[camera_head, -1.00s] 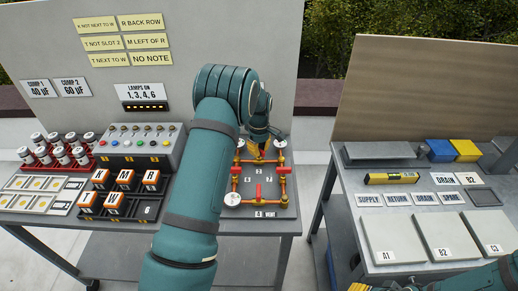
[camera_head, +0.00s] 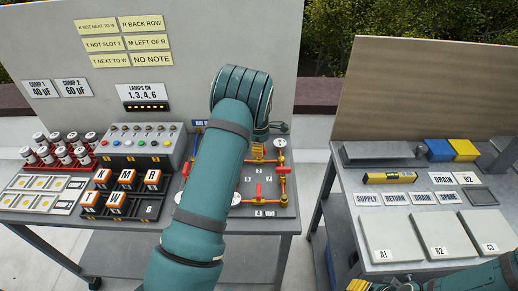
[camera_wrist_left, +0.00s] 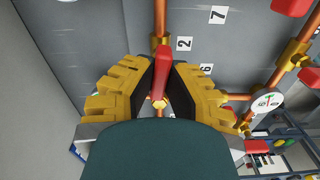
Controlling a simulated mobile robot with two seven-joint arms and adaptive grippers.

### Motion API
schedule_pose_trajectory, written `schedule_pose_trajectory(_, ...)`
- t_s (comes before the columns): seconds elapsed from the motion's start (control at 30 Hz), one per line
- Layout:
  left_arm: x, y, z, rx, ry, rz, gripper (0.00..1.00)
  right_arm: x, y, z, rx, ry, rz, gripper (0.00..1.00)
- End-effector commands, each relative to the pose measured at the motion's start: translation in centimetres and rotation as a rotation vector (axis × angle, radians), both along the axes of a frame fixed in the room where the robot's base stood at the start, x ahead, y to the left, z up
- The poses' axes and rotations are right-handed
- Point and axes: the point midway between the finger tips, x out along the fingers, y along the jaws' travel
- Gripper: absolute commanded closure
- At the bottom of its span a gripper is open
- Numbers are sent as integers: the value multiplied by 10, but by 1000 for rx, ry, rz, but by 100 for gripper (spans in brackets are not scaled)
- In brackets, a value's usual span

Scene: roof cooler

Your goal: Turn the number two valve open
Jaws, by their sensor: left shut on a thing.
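The valve panel (camera_head: 265,205) lies on the left bench, with copper pipes and several red handles. My left gripper (camera_wrist_left: 160,82) has its yellow fingers on both sides of a red valve handle (camera_wrist_left: 162,70) and is shut on it. A label "2" (camera_wrist_left: 184,43) sits just beside this handle. The handle points roughly along the copper pipe (camera_wrist_left: 160,18) in the left wrist view. In the head view, my left forearm and wrist hide most of the gripper and that valve. My right gripper (camera_head: 362,287) shows only as a sliver at the bottom edge; its jaws cannot be read.
White gauges, including one at the panel's right (camera_head: 280,142), stand close around the left gripper. Left of my arm are a switch box (camera_head: 140,143), red-racked cans (camera_head: 65,152) and orange-white lettered blocks (camera_head: 128,177). A second bench (camera_head: 350,225) stands right, across a gap.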

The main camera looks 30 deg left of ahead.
Motion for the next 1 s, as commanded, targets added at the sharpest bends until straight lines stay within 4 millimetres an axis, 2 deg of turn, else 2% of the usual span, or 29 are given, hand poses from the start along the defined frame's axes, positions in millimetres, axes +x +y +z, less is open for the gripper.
schedule_pose_trajectory(0.43,-2,-1,-2,-1,6,7,100,0,0,0,0,0,0,53)
schedule_pose_trajectory(0.47,-2,-1,-2,-1,6,7,75,0,0,0,0,0,0,53)
schedule_pose_trajectory(0.5,-1,-1,-2,-1,6,7,61,0,0,0,0,0,0,53)
schedule_pose_trajectory(0.53,-1,-1,-2,-1,5,7,56,0,0,0,0,0,0,53)
schedule_pose_trajectory(0.87,0,0,1,0,1,6,56,0,0,0,0,0,0,53)
schedule_pose_trajectory(1.0,1,-1,14,1,-2,5,56,0,0,0,0,0,0,53)
